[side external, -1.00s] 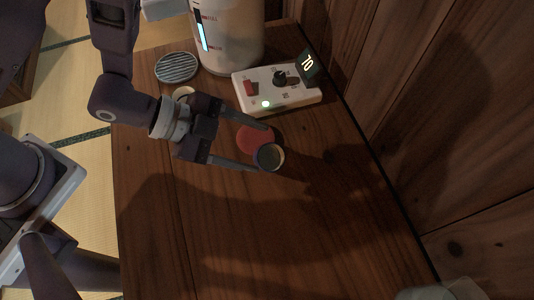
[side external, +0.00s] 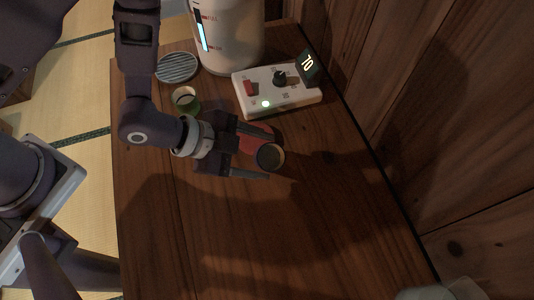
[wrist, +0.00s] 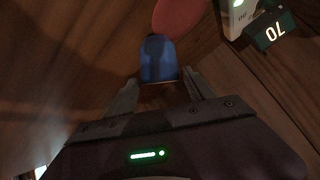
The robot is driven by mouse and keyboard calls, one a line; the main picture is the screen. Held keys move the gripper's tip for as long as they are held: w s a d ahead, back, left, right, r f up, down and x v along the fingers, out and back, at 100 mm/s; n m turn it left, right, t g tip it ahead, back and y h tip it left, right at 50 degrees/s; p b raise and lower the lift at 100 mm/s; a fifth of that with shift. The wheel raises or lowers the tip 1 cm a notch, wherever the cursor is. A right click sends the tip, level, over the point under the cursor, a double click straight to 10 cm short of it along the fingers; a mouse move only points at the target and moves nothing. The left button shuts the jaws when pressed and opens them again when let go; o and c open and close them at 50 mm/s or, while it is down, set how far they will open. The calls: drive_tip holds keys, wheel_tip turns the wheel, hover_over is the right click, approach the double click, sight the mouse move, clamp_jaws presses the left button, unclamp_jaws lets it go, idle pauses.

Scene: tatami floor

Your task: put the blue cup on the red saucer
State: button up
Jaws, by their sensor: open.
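The blue cup (side external: 270,157) stands on the wooden table at the near right edge of the red saucer (side external: 257,143), partly overlapping it in the side view. I cannot tell whether they touch. In the wrist view the blue cup (wrist: 159,62) shows its side, with the red saucer (wrist: 178,17) just beyond it. My gripper (side external: 264,153) is open, its fingers reaching toward the cup from the left, one on each side. In the wrist view the fingertips (wrist: 161,80) flank the cup's near end. Part of the saucer is hidden by my gripper and the cup.
A white control box (side external: 292,97) with a knob and a display reading 70 stands behind the saucer. A large white dispenser (side external: 230,35), a round grate (side external: 177,67) and a green cup (side external: 186,101) are at the back left. The table's front is clear.

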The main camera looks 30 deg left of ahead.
sight(280, 160)
drive_tip(key=x, duration=0.5)
drive_tip(key=shift+w+d+f, duration=0.15)
drive_tip(key=shift+d+f, duration=0.05)
drive_tip(key=shift+d, duration=0.05)
clamp_jaws()
drive_tip(key=shift+r, duration=0.1)
wheel_tip(280, 160, up, 9)
drive_tip(key=shift+r, duration=0.1)
drive_tip(key=shift+w+a+r, duration=0.1)
drive_tip(key=shift+w+r, duration=0.05)
drive_tip(key=shift+w, duration=0.05)
drive_tip(key=w+a+r+n+g+h, duration=0.2)
drive_tip(key=w+a+n+h, duration=0.15)
drive_tip(key=a, duration=0.25)
drive_tip(key=shift+m+h, duration=0.25)
drive_tip(key=shift+m, duration=0.1)
drive_tip(key=f, duration=0.9)
drive_tip(key=shift+w+d+f, duration=0.2)
drive_tip(key=shift+w+f, duration=0.15)
drive_tip(key=shift+w, duration=0.05)
